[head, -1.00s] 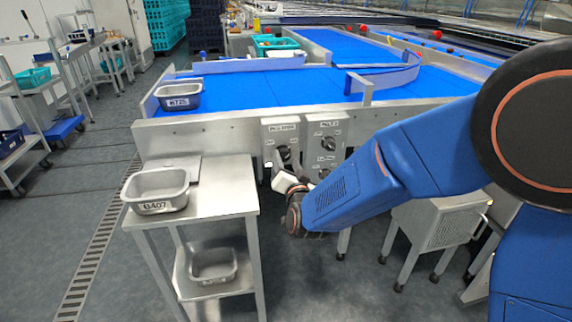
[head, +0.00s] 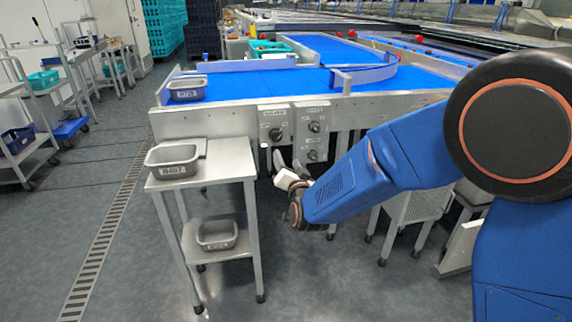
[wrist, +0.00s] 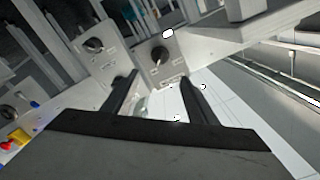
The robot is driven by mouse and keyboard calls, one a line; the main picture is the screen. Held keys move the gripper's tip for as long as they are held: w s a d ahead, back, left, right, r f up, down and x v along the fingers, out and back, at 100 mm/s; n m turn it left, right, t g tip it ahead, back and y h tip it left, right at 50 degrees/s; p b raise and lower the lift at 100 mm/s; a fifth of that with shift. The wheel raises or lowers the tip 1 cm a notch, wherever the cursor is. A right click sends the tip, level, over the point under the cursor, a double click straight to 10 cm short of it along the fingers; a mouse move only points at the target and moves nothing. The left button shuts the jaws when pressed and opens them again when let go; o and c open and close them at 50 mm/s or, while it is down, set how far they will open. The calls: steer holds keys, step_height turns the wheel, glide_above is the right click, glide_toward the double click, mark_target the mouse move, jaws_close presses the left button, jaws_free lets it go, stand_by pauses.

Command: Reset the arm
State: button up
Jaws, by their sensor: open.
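My blue arm reaches in from the right in the head view. My gripper (head: 288,165) is in front of and a little below the control boxes on the conveyor's front. In the wrist view my gripper (wrist: 158,85) shows two dark fingers apart with nothing between them. A control box with a dark knob (head: 275,134) is on the left, and a second box with two knobs (head: 314,127) is beside it. Both boxes also show in the wrist view, one with its knob (wrist: 159,54) just beyond the fingertips. The fingers look apart from the knobs.
A steel stand (head: 226,158) at the left bears a labelled grey tray (head: 174,170), with another tray (head: 217,244) on its lower shelf. A further tray (head: 186,96) sits on the blue belt (head: 250,87).

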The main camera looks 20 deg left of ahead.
steer(key=shift+s+d, duration=0.15)
steer(key=shift+s, duration=0.05)
stand_by(0.3)
steer(key=s+d+r+n+g+h, duration=0.1)
steer(key=s+d+r+g+h, duration=0.15)
steer(key=d, duration=1.35)
steer(key=s+d+r+g+h, duration=0.2)
steer(key=s+d+r, duration=0.15)
steer(key=d, duration=1.15)
steer(key=s+d+f+g+h, duration=0.2)
steer(key=s+d+g, duration=0.1)
steer(key=s+d, duration=0.9)
steer(key=s+d+f+g+h, duration=0.2)
steer(key=s+d, duration=0.9)
steer(key=s, duration=0.7)
steer(key=shift+d+f+g+h, duration=0.4)
steer(key=shift+f+g, duration=0.15)
steer(key=shift+f, duration=0.2)
